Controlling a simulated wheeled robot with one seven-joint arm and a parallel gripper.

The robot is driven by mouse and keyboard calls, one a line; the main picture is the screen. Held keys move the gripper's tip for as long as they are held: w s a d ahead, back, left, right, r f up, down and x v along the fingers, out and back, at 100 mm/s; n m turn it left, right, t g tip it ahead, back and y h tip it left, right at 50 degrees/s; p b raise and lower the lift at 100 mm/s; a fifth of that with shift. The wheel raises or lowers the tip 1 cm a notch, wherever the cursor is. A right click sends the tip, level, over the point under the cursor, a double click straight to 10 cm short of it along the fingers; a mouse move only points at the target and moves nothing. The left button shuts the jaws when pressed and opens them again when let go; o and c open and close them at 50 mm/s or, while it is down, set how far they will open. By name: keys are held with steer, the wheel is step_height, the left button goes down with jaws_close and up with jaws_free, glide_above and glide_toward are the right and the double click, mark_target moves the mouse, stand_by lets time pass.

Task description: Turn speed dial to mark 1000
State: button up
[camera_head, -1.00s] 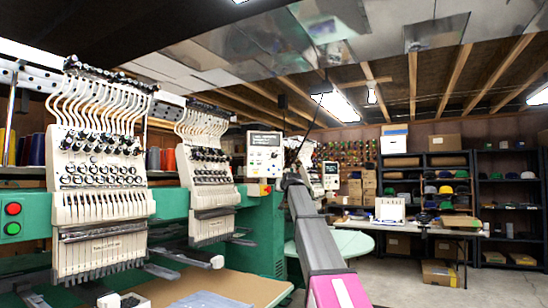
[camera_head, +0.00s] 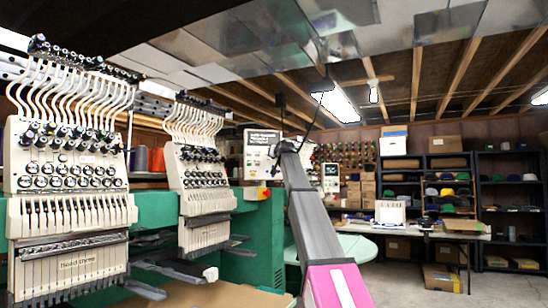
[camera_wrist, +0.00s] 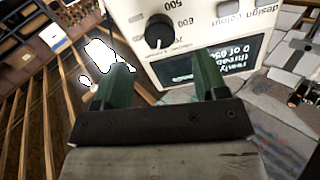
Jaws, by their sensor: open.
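The speed dial (camera_wrist: 158,30) is a round black knob with a white pointer line on a white control panel (camera_wrist: 205,25) in the wrist view. The pointer aims toward the picture's bottom. Marks 500 and 600 are readable beside the knob; 1000 is not readable. My gripper (camera_wrist: 161,78) is open, its two green fingers apart and empty. The knob appears beyond the gap between the fingertips, and no contact shows. In the head view the panel (camera_head: 262,153) is on the green machine, with the end of my arm at its right; the fingers are not discernible there.
A lit screen (camera_wrist: 212,62) with text sits below the dial on the panel. Embroidery heads (camera_head: 70,160) and (camera_head: 200,165) are left of the panel. A work table (camera_head: 400,228) and shelves (camera_head: 510,200) stand behind right.

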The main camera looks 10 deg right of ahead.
steer(key=w, duration=0.6)
steer(key=shift+w+a, duration=0.2)
steer(key=c, duration=0.9)
